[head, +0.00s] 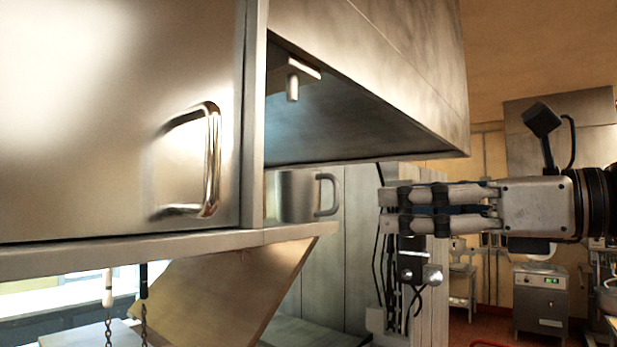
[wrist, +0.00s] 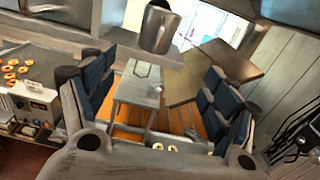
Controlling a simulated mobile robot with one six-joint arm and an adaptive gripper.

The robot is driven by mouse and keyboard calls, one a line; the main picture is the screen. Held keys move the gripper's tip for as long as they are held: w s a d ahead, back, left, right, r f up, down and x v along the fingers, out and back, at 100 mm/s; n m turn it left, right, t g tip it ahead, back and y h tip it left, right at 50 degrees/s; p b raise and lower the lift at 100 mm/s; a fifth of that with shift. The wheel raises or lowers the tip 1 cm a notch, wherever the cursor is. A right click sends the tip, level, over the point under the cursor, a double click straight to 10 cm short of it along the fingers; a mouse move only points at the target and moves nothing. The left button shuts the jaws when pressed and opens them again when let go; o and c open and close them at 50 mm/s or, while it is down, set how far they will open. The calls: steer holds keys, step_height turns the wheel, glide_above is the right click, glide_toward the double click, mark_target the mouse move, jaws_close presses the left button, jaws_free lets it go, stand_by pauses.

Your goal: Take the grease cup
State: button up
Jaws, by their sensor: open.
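The grease cup (head: 296,196) is a grey metal mug with a handle on its right side. It sits upright on a narrow metal ledge under the hood, in the middle of the head view. Its left side is partly hidden by the cabinet edge. In the wrist view the cup (wrist: 158,30) shows at the top, beyond my fingertips. My gripper (head: 384,209) is to the right of the cup, pointing left at about its height, with a gap between the fingertips and the handle. In the wrist view my gripper (wrist: 152,70) is open, with nothing between the fingers.
A cabinet door (head: 95,125) with a shiny handle (head: 212,160) stands left of the cup. The metal hood (head: 380,65) slopes above it, with a small nozzle (head: 292,87) underneath. A tilted panel (head: 225,290) lies below the ledge. The space between gripper and cup looks clear.

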mark_target(317, 190)
steer(key=shift+m, duration=0.4)
steer(key=p+x, duration=0.1)
steer(key=x, duration=0.4)
steer(key=r+p+x, duration=0.1)
steer(key=x, duration=0.5)
steer(key=r+x, duration=0.1)
steer(key=x, duration=0.4)
steer(key=shift+a+p, duration=0.4)
steer(key=shift+a, duration=0.2)
steer(key=shift+s, duration=0.15)
steer(key=shift+d, duration=0.1)
steer(key=shift+s, duration=0.1)
steer(key=shift+c, duration=0.7)
steer(key=c, duration=0.4)
steer(key=shift+r, duration=0.1)
steer(key=c, duration=0.8)
